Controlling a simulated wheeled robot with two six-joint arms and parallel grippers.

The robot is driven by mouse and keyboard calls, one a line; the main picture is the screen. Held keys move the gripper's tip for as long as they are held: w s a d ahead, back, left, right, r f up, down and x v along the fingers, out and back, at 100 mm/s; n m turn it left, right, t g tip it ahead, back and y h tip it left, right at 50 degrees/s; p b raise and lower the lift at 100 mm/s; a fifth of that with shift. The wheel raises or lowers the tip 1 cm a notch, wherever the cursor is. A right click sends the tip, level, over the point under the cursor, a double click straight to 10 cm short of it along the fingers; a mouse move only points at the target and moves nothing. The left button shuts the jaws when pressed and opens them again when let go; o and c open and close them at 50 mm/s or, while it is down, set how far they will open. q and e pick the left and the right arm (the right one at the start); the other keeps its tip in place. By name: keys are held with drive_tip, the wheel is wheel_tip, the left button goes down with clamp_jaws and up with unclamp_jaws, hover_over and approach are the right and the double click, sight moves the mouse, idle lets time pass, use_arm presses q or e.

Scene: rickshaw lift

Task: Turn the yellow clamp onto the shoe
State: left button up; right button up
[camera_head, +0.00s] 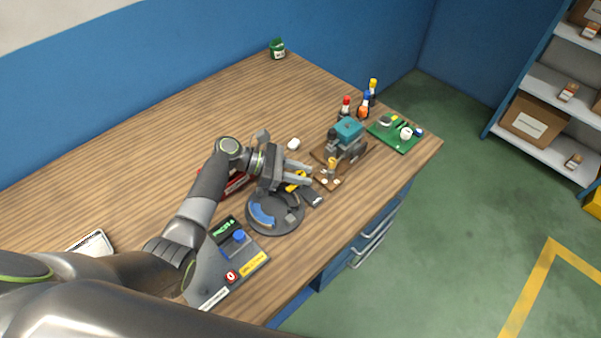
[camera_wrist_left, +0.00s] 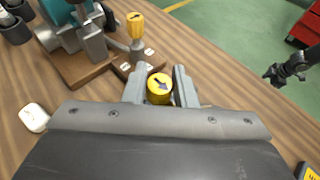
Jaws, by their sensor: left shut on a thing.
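My left gripper (camera_head: 304,174) is over the table, beside a dark round base with a blue arc (camera_head: 262,214). It is shut on the yellow clamp (camera_head: 294,186). In the left wrist view the clamp's round yellow top with a dark arrow (camera_wrist_left: 159,88) sits between the two grey fingers (camera_wrist_left: 160,90). The clamp's lower part is hidden by the fingers. A dark block (camera_head: 313,199) lies at the round base's right edge; I cannot tell whether it is the shoe. My right gripper (camera_wrist_left: 290,68) seems to show small and dark at the right of the wrist view; its opening is unclear.
A wooden block with a yellow-handled part (camera_head: 331,163) stands just right of the left gripper, by a teal machine (camera_head: 348,130). A control box (camera_head: 235,258) lies in front. A green board (camera_head: 396,134) and bottles (camera_head: 366,100) stand farther right.

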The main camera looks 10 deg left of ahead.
idle(0.3)
use_arm(q)
drive_tip(key=o, duration=1)
drive_tip(key=shift+a, duration=0.1)
drive_tip(key=b+v, duration=0.3)
drive_tip(key=v, duration=1.4)
drive_tip(key=shift+a, duration=0.15)
